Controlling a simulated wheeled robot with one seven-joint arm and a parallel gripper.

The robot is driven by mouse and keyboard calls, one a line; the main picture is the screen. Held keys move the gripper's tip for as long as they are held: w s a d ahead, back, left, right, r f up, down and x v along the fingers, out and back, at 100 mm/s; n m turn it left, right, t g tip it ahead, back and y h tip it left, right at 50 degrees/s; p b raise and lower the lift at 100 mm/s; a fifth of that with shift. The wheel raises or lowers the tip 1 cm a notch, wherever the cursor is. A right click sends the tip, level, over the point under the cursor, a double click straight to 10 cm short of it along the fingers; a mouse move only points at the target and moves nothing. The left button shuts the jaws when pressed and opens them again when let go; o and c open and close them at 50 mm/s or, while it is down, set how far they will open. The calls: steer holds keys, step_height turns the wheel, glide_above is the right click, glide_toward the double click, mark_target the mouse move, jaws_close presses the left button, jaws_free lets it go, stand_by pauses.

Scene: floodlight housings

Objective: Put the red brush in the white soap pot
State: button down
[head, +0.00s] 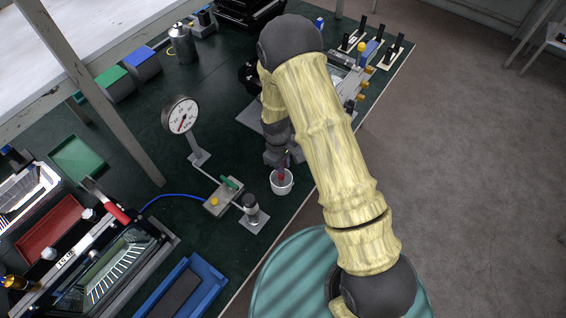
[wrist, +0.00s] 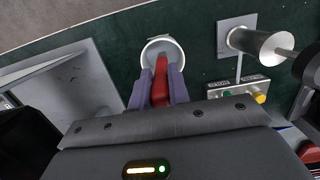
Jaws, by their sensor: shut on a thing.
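The red brush (wrist: 161,82) is between the two fingers of my gripper (wrist: 159,83), which is shut on it. In the wrist view the brush's far end overlaps the mouth of the white soap pot (wrist: 175,44). In the head view the white pot (head: 282,187) stands upright on the dark green bench top near its edge. The red brush (head: 281,173) points down into the pot's opening there, below my gripper (head: 281,160). How deep its lower end is, and whether it touches the pot, I cannot tell.
A metal cylinder on a plate (head: 254,216) and a small box with a green part (head: 223,196) stand left of the pot. A pressure gauge (head: 181,115) rises farther back. A grey plate (wrist: 70,85) lies left of the pot in the wrist view.

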steer(key=shift+f, duration=0.15)
steer(key=c, duration=1.3)
jaws_free()
steer(key=shift+w, duration=0.1)
steer(key=shift+a, duration=0.1)
steer(key=shift+r, duration=0.2)
steer(key=r+b, duration=0.1)
steer(key=r, duration=0.3)
steer(key=r+b, duration=0.1)
steer(key=r, duration=0.3)
steer(key=a+r+b, duration=0.1)
steer(key=r, duration=0.3)
steer(key=shift+w, duration=0.3)
steer(key=shift+f, duration=0.1)
